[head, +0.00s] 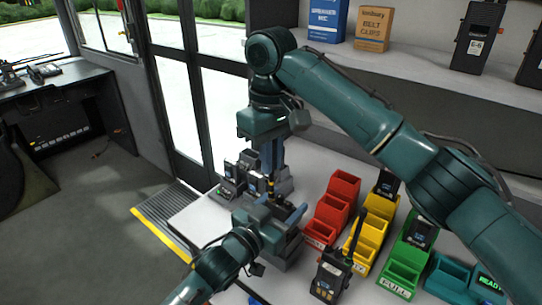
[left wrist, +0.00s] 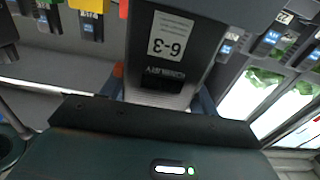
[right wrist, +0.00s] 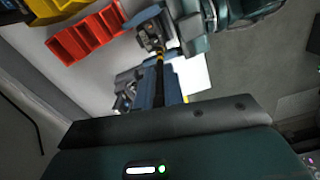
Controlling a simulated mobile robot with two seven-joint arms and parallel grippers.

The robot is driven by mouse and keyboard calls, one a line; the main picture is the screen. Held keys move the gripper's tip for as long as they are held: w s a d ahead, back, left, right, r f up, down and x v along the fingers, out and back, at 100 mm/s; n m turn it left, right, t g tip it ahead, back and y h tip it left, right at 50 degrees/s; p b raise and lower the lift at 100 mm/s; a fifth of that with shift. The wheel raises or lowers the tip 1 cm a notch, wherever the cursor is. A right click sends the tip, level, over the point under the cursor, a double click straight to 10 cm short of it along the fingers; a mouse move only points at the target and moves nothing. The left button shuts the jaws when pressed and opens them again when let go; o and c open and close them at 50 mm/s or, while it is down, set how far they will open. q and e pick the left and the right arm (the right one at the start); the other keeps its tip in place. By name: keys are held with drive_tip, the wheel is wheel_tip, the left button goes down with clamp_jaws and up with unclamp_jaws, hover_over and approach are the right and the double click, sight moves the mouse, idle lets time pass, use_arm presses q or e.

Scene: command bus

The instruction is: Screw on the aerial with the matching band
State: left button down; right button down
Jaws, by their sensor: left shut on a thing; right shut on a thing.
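My left gripper (head: 278,212) is the lower one and is shut on a dark radio, which mostly hides behind the jaws in the head view. In the left wrist view the radio (left wrist: 205,62) fills the middle, its white label reading 6-3 upside down. My right gripper (head: 270,172) points down just above it and is shut on a thin black aerial. The aerial (right wrist: 159,82) shows between the fingers in the right wrist view, with a yellow band (right wrist: 160,58) at its radio end. That end is at or very near the radio's top; I cannot tell whether they touch.
Red bins (head: 331,212), yellow bins (head: 371,232) and green bins (head: 407,262) stand right of my grippers. A radio with an aerial (head: 330,274) stands in front. Several radios (head: 232,180) sit behind my left gripper. A teal READY tray (head: 447,275) is at lower right.

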drive_tip(key=m, duration=0.6)
drive_tip(key=shift+m, duration=0.4)
drive_tip(key=m, duration=0.8)
drive_tip(key=shift+m, duration=0.3)
drive_tip(key=m, duration=0.6)
drive_tip(key=shift+m, duration=0.3)
drive_tip(key=m, duration=0.7)
drive_tip(key=c, duration=1.5)
unclamp_jaws()
